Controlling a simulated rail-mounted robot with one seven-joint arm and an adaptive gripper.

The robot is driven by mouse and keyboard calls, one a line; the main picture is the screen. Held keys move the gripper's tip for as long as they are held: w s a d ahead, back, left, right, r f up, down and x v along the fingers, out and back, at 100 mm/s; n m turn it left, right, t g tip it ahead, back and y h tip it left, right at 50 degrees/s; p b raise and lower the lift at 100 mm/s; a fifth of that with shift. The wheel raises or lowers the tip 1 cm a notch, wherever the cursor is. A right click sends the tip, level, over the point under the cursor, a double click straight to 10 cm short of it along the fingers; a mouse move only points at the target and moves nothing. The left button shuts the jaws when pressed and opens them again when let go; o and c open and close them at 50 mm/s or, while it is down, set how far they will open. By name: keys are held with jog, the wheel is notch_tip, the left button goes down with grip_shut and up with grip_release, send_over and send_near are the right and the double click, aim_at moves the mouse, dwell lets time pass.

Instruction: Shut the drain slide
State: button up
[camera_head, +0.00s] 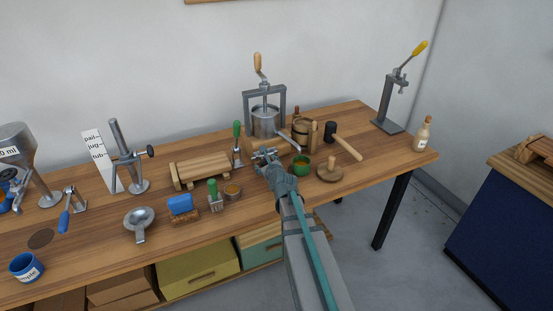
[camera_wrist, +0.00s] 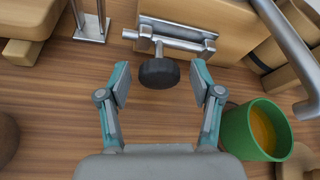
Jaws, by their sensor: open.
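The drain slide (camera_wrist: 178,33) shows in the wrist view as a metal bar in a bracket on the front of a wooden block (camera_wrist: 232,22). A short stem joins it to a dark round knob (camera_wrist: 158,73). My gripper (camera_wrist: 160,84) is open, with one finger on each side of the knob in the picture. I see a gap on both sides and no contact. In the head view my gripper (camera_head: 264,157) is in front of the press (camera_head: 265,122) and hides most of the slide there.
A green cup (camera_wrist: 240,130) with amber contents stands close to the right of my gripper, below a curved metal spout (camera_wrist: 292,50). A wooden stand (camera_head: 201,168) and a green-handled tool (camera_head: 238,140) are to the left. A round wooden piece (camera_head: 330,172) lies to the right.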

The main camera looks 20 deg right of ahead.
jog(key=shift+p+v, duration=1)
jog(key=shift+v, duration=2.4)
jog(key=shift+d, duration=0.1)
